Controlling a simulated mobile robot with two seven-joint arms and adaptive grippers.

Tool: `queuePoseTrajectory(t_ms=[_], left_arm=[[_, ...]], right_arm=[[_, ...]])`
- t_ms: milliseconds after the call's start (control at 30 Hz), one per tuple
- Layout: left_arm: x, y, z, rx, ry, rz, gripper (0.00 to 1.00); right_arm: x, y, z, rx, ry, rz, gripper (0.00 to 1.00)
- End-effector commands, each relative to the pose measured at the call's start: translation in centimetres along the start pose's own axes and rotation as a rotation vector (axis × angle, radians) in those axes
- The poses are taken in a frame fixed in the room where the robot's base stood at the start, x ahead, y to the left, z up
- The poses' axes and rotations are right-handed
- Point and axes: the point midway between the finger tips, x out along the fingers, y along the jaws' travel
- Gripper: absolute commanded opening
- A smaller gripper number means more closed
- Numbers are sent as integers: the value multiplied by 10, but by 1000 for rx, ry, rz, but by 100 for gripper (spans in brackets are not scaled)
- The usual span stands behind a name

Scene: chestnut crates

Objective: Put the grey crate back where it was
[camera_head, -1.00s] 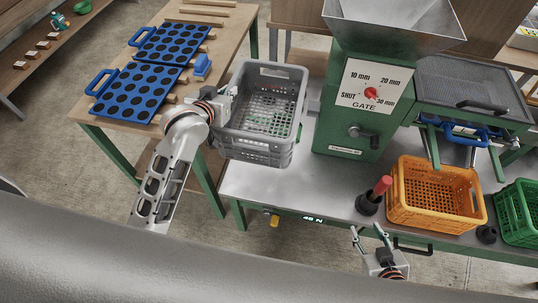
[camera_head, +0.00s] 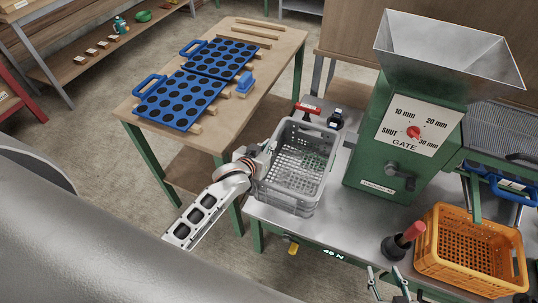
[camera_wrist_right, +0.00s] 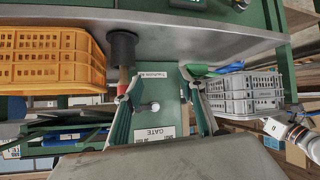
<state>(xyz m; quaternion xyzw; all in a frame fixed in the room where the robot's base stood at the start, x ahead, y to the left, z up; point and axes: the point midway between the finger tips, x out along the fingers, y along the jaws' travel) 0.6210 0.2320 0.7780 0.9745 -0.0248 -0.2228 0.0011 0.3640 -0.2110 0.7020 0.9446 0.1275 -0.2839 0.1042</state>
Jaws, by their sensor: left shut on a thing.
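The grey crate (camera_head: 284,192) is upright at the left end of the metal bench (camera_head: 335,225), left of the green mill. My left gripper (camera_head: 265,160) is shut on its left side wall near the rim. The crate looks empty. Its base is close to the bench top; I cannot tell whether it touches. In the right wrist view the grey crate (camera_wrist_right: 240,105) shows at the right. My right gripper (camera_head: 384,272) is open and empty near the bench's front edge; its spread fingers also show in the right wrist view (camera_wrist_right: 158,88).
The green mill (camera_head: 390,150) stands close right of the crate. A red-handled tool (camera_head: 311,112) and a small black item (camera_head: 335,120) are behind it. A red-handled black tamper (camera_head: 398,246) and an orange crate (camera_head: 470,280) stand right. A wooden table (camera_head: 150,110) holds blue trays (camera_head: 180,100).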

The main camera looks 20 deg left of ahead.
Motion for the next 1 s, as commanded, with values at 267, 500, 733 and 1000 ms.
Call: queuePoseTrajectory(t_ms=[267, 500, 733, 1000], left_arm=[[16, 0, 30, -3, 1, 1, 0], [19, 0, 36, -3, 4, 1, 0], [20, 0, 38, -3, 4, 1, 0], [23, 0, 44, -3, 4, 1, 0]], right_arm=[[4, -10, 3, 2, 7, -16, 40], [4, -11, -4, 2, 20, -17, 40], [4, -9, -3, 1, 21, -14, 40], [6, -10, 4, 1, 12, -14, 40]])
